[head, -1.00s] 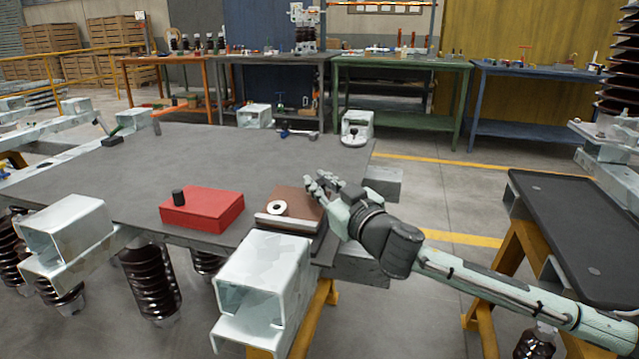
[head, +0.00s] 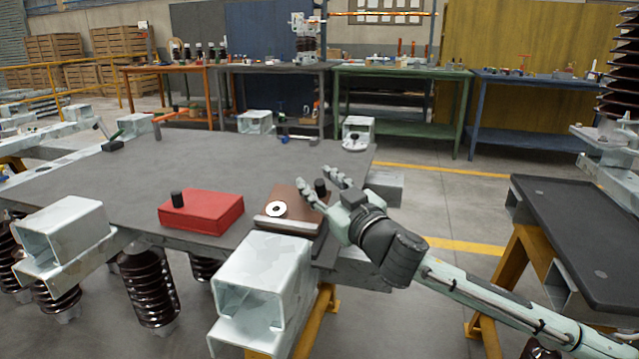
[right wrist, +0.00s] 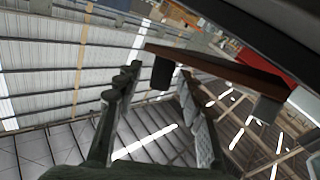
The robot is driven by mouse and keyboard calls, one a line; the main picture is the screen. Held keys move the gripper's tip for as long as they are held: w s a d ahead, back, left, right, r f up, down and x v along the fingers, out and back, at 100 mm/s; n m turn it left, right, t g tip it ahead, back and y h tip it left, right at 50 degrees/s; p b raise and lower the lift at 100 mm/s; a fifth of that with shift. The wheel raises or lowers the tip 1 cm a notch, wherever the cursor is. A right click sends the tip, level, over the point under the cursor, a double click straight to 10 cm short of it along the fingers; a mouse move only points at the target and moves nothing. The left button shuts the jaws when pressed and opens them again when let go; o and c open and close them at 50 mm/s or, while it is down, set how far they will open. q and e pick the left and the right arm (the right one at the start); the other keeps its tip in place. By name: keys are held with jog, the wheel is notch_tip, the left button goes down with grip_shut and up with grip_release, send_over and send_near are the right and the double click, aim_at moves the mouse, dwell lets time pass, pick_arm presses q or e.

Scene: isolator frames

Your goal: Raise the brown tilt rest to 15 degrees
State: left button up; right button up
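The brown tilt rest (head: 288,203) lies at the near right corner of the grey table. A pale ring (head: 275,209) sits on it, and a pale strip (head: 287,225) runs along its front edge. A dark knob (head: 320,186) stands at its right side. My right gripper (head: 318,179) is open, with its fingers spread on either side of this knob. In the right wrist view the knob (right wrist: 163,73) shows between the fingers, apart from both, with the brown plate (right wrist: 220,66) seen edge-on. The rest's exact angle cannot be told. My left gripper is out of view.
A red box (head: 203,214) with a black knob (head: 177,199) stands left of the rest. The grey tabletop (head: 215,155) behind is mostly clear. Pale metal beam ends (head: 262,283) jut out at the front. A dark-topped table (head: 575,235) stands at the right.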

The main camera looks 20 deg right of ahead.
jog(key=s+d, duration=0.2)
jog(key=s, duration=1)
jog(key=shift+f, duration=0.45)
jog(key=shift+w, duration=0.1)
